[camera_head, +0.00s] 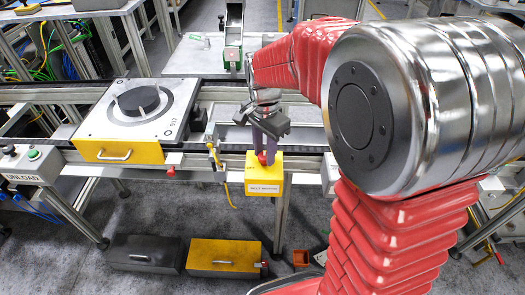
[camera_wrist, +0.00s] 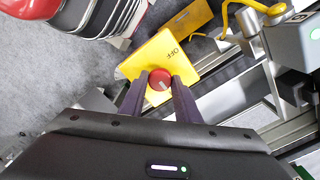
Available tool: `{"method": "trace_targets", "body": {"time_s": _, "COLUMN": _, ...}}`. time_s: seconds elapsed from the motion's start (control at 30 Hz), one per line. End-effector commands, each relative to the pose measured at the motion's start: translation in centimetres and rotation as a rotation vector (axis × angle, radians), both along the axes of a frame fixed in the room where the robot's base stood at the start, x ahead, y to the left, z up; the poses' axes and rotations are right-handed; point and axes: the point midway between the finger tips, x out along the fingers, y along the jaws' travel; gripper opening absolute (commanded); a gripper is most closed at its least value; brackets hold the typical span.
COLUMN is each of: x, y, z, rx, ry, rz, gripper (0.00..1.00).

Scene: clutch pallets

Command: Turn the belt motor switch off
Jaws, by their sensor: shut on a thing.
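The belt motor switch is a yellow box (camera_head: 264,183) with a white label, mounted on the front of the conveyor frame. Its red knob (camera_wrist: 159,80) sits on the yellow face, which carries an "OFF" mark in the wrist view. My gripper (camera_head: 264,150) reaches down over the box from above. In the wrist view its two dark fingers (camera_wrist: 159,92) stand on either side of the red knob and are shut on it. A pale mark shows on the knob. The rest of the box face is partly hidden by the fingers.
A pallet (camera_head: 133,110) with a dark round part and yellow front lies on the conveyor at left. A grey unload panel (camera_head: 30,165) with buttons stands at far left. A yellow case (camera_head: 224,258) and a dark case (camera_head: 146,253) lie on the floor below.

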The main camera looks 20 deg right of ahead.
Motion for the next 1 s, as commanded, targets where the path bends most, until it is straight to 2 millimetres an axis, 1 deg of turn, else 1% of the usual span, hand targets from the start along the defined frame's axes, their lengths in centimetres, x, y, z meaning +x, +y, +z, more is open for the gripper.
{"method": "trace_targets", "body": {"time_s": 0.03, "x": 0.13, "y": 0.08, "z": 0.04, "rx": 0.002, "ry": -0.004, "rz": 0.000, "gripper": 0.18}}
{"method": "trace_targets", "body": {"time_s": 0.17, "x": 0.16, "y": 0.10, "z": 0.06, "rx": 0.001, "ry": -0.005, "rz": 0.000, "gripper": 0.09}}
{"method": "trace_targets", "body": {"time_s": 0.2, "x": 0.16, "y": 1.03, "z": 0.06, "rx": 0.001, "ry": -0.005, "rz": 0.006, "gripper": 0.07}}
{"method": "trace_targets", "body": {"time_s": 0.3, "x": 0.20, "y": 0.54, "z": 0.07, "rx": 0.003, "ry": -0.006, "rz": 0.004, "gripper": 0.07}}
{"method": "trace_targets", "body": {"time_s": 0.47, "x": 0.24, "y": 0.48, "z": 0.09, "rx": 0.004, "ry": -0.007, "rz": 0.023, "gripper": 0.07}}
{"method": "trace_targets", "body": {"time_s": 0.67, "x": 0.28, "y": 0.46, "z": 0.11, "rx": 0.004, "ry": -0.009, "rz": 0.087, "gripper": 0.07}}
{"method": "trace_targets", "body": {"time_s": 0.87, "x": 0.31, "y": 0.44, "z": 0.14, "rx": 0.004, "ry": -0.011, "rz": 0.209, "gripper": 0.07}}
{"method": "trace_targets", "body": {"time_s": 1.0, "x": 0.34, "y": 0.42, "z": 0.15, "rx": 0.003, "ry": -0.011, "rz": 0.323, "gripper": 0.07}}
